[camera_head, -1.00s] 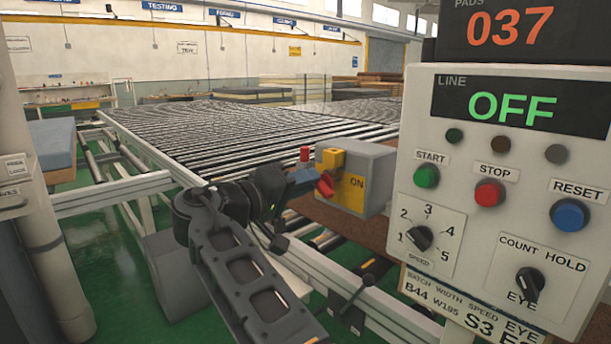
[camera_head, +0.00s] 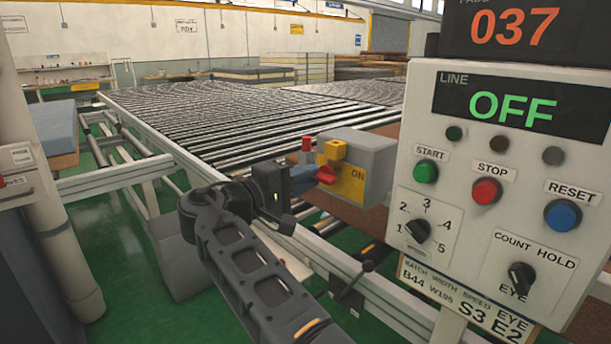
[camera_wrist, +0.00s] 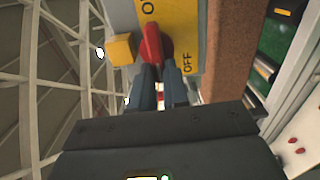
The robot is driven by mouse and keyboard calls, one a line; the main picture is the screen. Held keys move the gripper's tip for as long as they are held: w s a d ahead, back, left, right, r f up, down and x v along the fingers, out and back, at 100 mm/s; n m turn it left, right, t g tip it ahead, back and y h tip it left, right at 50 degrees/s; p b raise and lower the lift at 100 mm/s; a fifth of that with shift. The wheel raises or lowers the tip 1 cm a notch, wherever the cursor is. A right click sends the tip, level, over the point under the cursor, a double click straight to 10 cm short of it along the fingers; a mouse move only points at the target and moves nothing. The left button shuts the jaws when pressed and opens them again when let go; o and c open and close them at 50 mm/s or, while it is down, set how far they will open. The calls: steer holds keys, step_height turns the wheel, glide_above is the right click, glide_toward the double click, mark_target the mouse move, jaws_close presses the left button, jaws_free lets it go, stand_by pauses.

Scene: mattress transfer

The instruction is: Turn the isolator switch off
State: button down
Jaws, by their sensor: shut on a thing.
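The isolator box (camera_head: 378,165) is grey with a yellow face plate, at the middle of the head view. Its red handle (camera_head: 327,175) also shows in the wrist view (camera_wrist: 152,45), between the ON mark and the OFF mark. My gripper (camera_head: 303,181) is at the handle, with its blue-grey fingertips (camera_wrist: 160,78) closed on the handle's end. The fingers hide part of the handle. A yellow block (camera_head: 335,150) sticks out beside the handle, and it shows at the left in the wrist view (camera_wrist: 121,49).
A control panel (camera_head: 478,225) with buttons and dials stands close on the right; its display reads LINE OFF. A roller conveyor (camera_head: 230,125) lies behind my arm. A clamp lever (camera_head: 367,267) sits on the rail below. A pale post (camera_head: 55,220) stands at the left.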

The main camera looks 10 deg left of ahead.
steer(key=shift+a, duration=0.1)
steer(key=c, duration=1.1)
jaws_free()
steer(key=shift+b+v, duration=0.75)
steer(key=shift+v, duration=3.15)
steer(key=shift+f, duration=0.1)
